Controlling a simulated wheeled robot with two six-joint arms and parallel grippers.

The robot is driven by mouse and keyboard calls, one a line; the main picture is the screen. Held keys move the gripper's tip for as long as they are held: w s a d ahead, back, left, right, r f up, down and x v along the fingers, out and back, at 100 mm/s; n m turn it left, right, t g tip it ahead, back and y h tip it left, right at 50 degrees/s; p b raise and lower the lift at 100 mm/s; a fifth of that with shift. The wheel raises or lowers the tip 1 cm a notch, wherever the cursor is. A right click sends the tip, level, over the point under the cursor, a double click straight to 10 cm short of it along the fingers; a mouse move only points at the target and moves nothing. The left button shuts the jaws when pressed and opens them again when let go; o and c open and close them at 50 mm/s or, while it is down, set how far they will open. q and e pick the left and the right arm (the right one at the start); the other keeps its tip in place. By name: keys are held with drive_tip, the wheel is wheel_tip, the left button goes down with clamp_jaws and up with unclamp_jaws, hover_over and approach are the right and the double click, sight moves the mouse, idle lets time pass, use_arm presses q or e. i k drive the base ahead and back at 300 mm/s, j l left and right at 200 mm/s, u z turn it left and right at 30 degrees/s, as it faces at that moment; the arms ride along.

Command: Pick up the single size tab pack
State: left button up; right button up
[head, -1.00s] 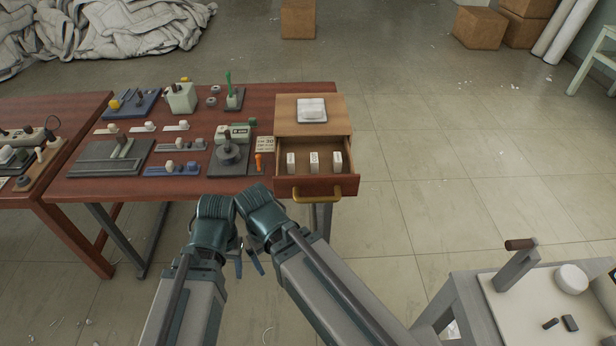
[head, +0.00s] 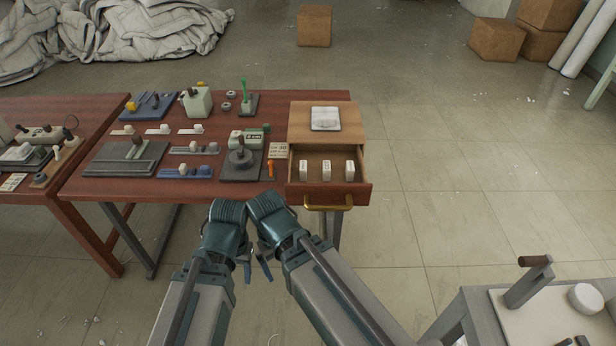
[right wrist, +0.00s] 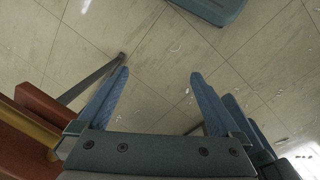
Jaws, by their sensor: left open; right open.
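Three small white tab packs stand upright in a row in the open wooden drawer (head: 316,188): a left pack (head: 303,170), a middle pack (head: 326,170) and a right pack (head: 350,170). Their labels are too small to read, so I cannot tell which is single size. My left gripper (head: 246,268) and right gripper (head: 266,268) are side by side in front of the table, left of and short of the drawer, touching none of the packs. In the right wrist view my right gripper (right wrist: 158,76) is open and empty above the floor.
A brass-coloured handle (head: 328,207) juts from the drawer front. A white stack (head: 325,119) lies on the drawer's cabinet top. The red-brown table (head: 85,187) holds several fixtures. A grey stand (head: 470,310) is at lower right. The floor right of the drawer is clear.

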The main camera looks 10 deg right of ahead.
sight(303, 171)
drive_tip(key=i+j, duration=0.1)
drive_tip(key=j, duration=0.3)
drive_tip(key=i+j, duration=0.1)
drive_tip(key=j, duration=0.25)
drive_tip(key=i+j, duration=0.1)
drive_tip(key=j, duration=0.3)
drive_tip(key=i+j, duration=0.1)
drive_tip(key=j, duration=0.25)
drive_tip(key=j+z, duration=0.2)
drive_tip(key=z, duration=2)
